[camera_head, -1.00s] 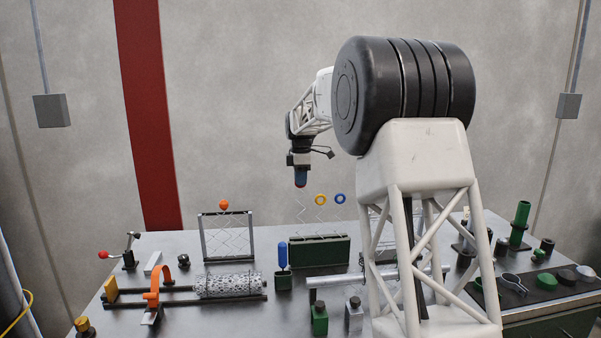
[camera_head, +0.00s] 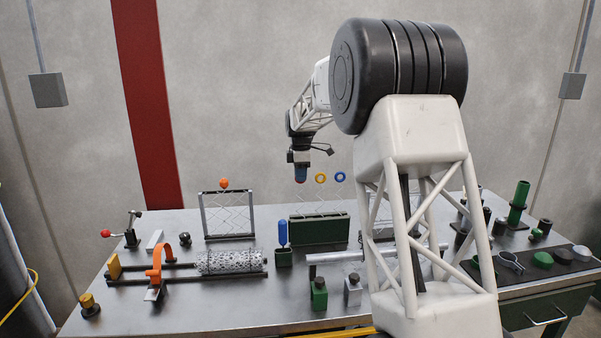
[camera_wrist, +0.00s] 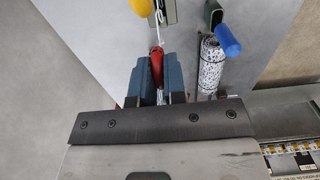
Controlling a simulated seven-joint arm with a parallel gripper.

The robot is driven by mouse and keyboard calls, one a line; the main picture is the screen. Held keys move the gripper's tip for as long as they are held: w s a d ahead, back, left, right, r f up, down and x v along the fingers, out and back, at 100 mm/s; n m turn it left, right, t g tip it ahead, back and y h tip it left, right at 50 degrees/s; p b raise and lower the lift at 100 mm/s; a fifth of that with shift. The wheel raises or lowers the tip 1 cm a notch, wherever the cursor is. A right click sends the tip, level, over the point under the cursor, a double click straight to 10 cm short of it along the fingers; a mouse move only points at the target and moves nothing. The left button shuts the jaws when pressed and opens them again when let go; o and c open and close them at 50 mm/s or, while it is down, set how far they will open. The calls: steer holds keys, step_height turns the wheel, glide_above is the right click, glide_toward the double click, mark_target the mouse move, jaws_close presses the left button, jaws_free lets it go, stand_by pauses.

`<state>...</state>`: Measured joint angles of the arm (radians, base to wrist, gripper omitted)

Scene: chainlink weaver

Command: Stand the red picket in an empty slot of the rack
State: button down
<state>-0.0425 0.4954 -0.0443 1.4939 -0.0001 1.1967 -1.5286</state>
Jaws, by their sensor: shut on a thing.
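In the head view my gripper (camera_head: 300,174) hangs over the left end of the green rack (camera_head: 318,230). It is shut on the red picket, whose red top (camera_head: 300,181) shows below the fingers. In the wrist view the picket's red top (camera_wrist: 156,66) lies between the two blue fingers (camera_wrist: 155,78).
A blue-handled tool (camera_head: 282,233) stands in a small green holder in front of the rack's left end. A mesh roll (camera_head: 230,262) lies at front left. A frame with an orange ball (camera_head: 224,183) stands left of the rack. My arm column hides part of the right side.

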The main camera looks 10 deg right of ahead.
steer(key=c, duration=1.1)
jaws_free()
steer(key=shift+r, duration=0.1)
steer(key=shift+r, duration=3.8)
steer(key=shift+s, duration=0.1)
